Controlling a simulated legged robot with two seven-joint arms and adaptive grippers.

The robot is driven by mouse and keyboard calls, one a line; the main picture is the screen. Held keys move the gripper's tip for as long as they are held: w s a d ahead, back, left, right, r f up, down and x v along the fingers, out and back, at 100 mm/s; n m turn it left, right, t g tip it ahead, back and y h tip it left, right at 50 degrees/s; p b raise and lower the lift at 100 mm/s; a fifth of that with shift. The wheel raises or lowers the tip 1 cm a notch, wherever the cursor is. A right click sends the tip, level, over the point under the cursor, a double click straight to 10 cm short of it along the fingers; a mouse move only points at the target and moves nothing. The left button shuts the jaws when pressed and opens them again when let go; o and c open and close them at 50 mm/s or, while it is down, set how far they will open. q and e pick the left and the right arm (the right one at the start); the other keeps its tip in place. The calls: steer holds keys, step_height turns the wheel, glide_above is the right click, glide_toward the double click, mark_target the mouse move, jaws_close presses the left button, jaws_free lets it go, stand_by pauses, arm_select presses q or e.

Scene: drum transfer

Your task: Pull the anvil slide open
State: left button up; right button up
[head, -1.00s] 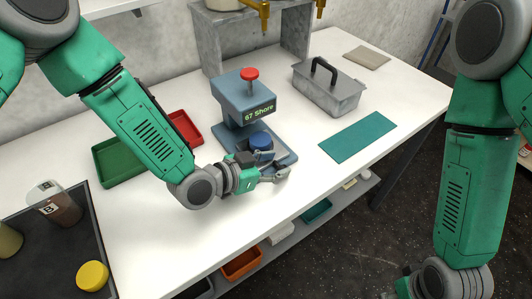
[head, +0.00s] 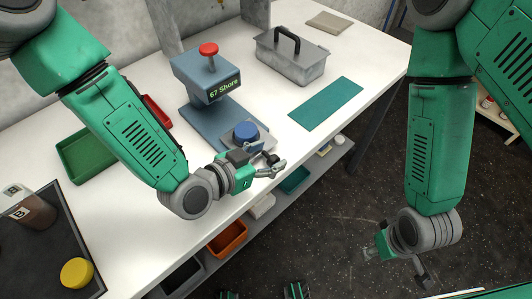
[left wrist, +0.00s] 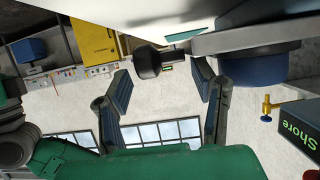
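The hardness tester (head: 205,75) is blue-grey with a red knob on top and a display reading "67 Shore". Its anvil slide carries a blue puck (head: 246,131) and sits out in front of the tester head, toward the table's front edge. In the left wrist view the puck (left wrist: 258,68) rests on a grey plate with a black handle knob (left wrist: 148,62). My left gripper (head: 272,165) is at the slide's front; its fingers (left wrist: 162,72) are spread either side of the knob, with gaps. My right gripper (head: 398,264) hangs low over the floor, fingers apart and empty.
A grey lidded box (head: 292,58) and a teal mat (head: 326,103) lie right of the tester. A green tray (head: 82,152) and a dark tray (head: 45,235) with a yellow-topped item are left. A shelf with bins (head: 228,238) runs below the table edge.

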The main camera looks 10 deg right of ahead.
arm_select(q)
steer(key=shift+s+a, duration=0.2)
steer(key=shift+a, duration=0.05)
steer(key=v, duration=1.1)
steer(key=shift+a+r, duration=0.15)
steer(key=shift+a, duration=0.05)
steer(key=shift+d, duration=0.1)
